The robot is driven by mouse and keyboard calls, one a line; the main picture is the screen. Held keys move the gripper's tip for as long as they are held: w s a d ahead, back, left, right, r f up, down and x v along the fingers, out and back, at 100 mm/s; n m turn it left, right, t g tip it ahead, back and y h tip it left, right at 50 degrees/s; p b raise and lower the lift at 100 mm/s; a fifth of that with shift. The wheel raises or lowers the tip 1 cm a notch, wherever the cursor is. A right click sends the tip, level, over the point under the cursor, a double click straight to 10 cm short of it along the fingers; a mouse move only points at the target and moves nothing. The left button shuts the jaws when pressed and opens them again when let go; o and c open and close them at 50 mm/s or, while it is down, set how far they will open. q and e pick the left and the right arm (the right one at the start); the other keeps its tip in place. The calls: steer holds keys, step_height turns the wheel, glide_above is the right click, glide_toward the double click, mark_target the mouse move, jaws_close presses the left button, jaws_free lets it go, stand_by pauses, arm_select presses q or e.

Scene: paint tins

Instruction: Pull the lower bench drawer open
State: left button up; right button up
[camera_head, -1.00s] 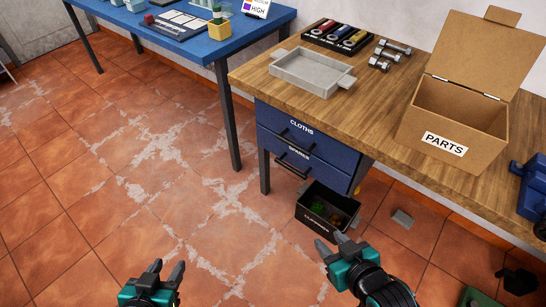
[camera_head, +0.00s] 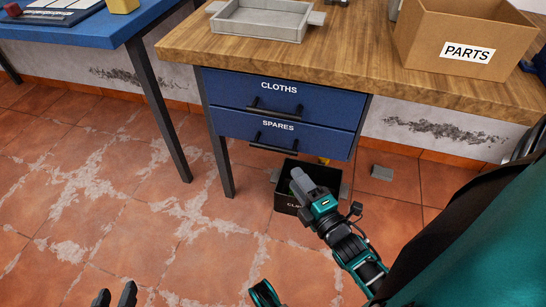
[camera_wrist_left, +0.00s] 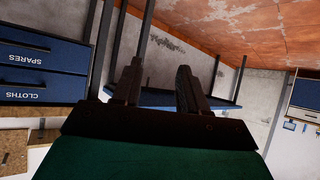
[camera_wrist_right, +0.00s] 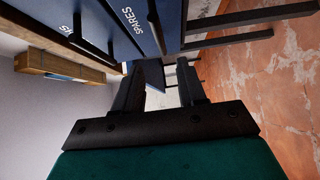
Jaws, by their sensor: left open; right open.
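The lower drawer (camera_head: 310,139), blue and labelled SPARES, is shut under the wooden bench. Its black bar handle (camera_head: 273,147) runs across its front. My right gripper (camera_head: 300,180) is open and empty, below and a little right of that handle in the head view, apart from it. In the right wrist view the drawer front (camera_wrist_right: 133,25) shows sideways beyond the open fingers (camera_wrist_right: 166,80). My left gripper (camera_head: 115,298) is open and empty at the bottom edge of the head view. The left wrist view shows the drawer (camera_wrist_left: 42,57) upside down at the left.
The upper drawer (camera_head: 230,88), labelled CLOTHS, is shut. A black bin (camera_head: 286,201) stands on the floor below, partly hidden by my right gripper. A grey tray (camera_head: 260,22) and the PARTS box (camera_head: 425,45) stand on the bench (camera_head: 350,55). Floor at the left is clear.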

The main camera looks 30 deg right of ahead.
mark_target(273, 148)
steer(key=w+b, duration=0.1)
steer(key=w, duration=0.3)
steer(key=w+b, duration=0.1)
steer(key=w, duration=0.3)
steer(key=w+d+b, duration=0.1)
steer(key=w, duration=0.3)
steer(key=shift+w, duration=0.4)
jaws_close()
